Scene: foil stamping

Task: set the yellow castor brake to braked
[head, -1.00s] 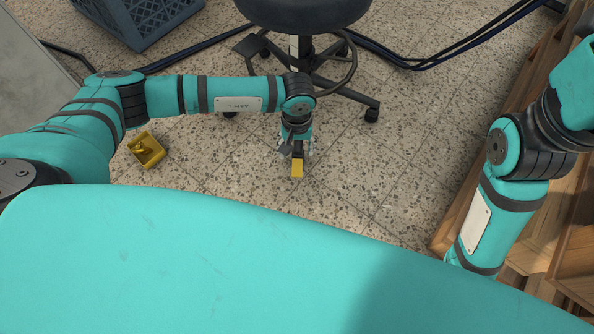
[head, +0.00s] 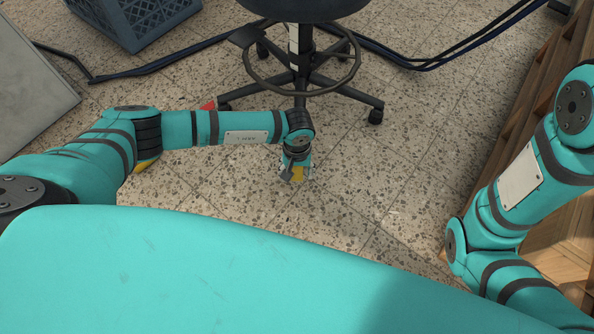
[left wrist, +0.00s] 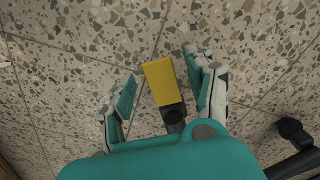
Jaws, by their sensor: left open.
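A yellow block-shaped piece (left wrist: 161,82) on a short dark stem, which looks like the brake's pedal, shows in the left wrist view. It stands between the two fingers of my open left gripper (left wrist: 162,90), with a gap visible on each side. In the head view my left gripper (head: 296,176) points down at the floor, and the yellow piece (head: 298,173) shows at its fingers, partly covered. The castor body cannot be made out, and I cannot tell which brake position it is in. My right gripper is out of view.
A dark stool (head: 300,80) with a foot ring and castors stands just beyond my left gripper. A blue crate (head: 135,15) and dark cables (head: 430,67) lie further back. Another yellow object (head: 147,165) is mostly behind my left arm. Wooden shelving (head: 525,110) is at right.

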